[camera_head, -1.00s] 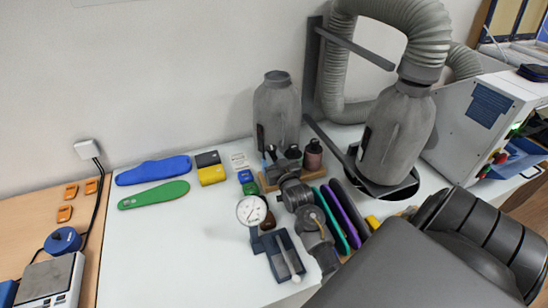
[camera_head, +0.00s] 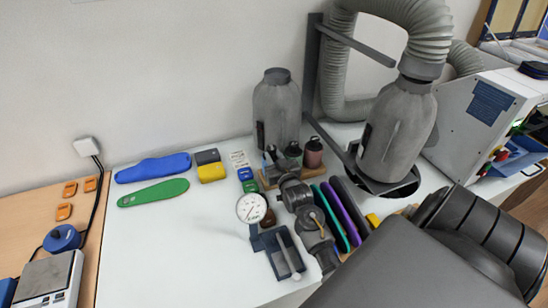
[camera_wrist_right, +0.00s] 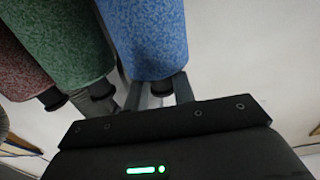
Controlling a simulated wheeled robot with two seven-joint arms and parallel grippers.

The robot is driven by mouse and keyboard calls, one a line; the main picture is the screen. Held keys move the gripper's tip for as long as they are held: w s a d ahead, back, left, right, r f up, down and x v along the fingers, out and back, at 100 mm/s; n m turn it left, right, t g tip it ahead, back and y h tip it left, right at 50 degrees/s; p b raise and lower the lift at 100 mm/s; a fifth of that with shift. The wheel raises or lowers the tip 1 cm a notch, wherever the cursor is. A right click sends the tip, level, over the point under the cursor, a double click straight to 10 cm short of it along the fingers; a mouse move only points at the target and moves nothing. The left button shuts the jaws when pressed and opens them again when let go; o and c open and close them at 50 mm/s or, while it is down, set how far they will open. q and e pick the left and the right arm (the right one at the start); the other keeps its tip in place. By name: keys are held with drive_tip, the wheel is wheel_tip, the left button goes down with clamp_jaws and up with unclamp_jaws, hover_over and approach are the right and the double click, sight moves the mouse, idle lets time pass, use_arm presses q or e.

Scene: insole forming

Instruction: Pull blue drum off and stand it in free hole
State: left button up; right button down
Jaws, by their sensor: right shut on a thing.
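The blue speckled drum (camera_wrist_right: 148,35) shows in the right wrist view, at the fingers of my right gripper (camera_wrist_right: 160,92). My right gripper is shut on it near its dark end. In the head view this gripper (camera_head: 275,162) is at the wooden block (camera_head: 316,173), and only a small blue part of the drum shows beside it. A green drum (camera_wrist_right: 58,45) and a reddish-brown drum (camera_wrist_right: 20,65) are side by side left of the blue one in the wrist view. The block's holes are hidden. My left gripper is not in view.
A dial gauge (camera_head: 251,208) stands close left of my right arm. Several upright insoles (camera_head: 338,215) are close on its right. A large grey bottle-like form (camera_head: 276,110) stands behind the block. The white table (camera_head: 180,250) is clear at front left.

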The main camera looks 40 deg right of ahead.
drive_tip(key=shift+f, duration=0.3)
idle(0.5)
drive_tip(key=c, duration=0.8)
unclamp_jaws()
drive_tip(key=shift+c, duration=0.2)
drive_tip(key=shift+s+a+r+p, duration=0.1)
drive_tip(key=shift+s+r+p, duration=0.1)
drive_tip(key=shift+r+p, duration=1.35)
drive_tip(key=shift+s+a+r+p, duration=0.1)
drive_tip(key=shift+s+r+p, duration=0.1)
drive_tip(key=shift+r+p, duration=1.3)
drive_tip(key=shift+f, duration=0.1)
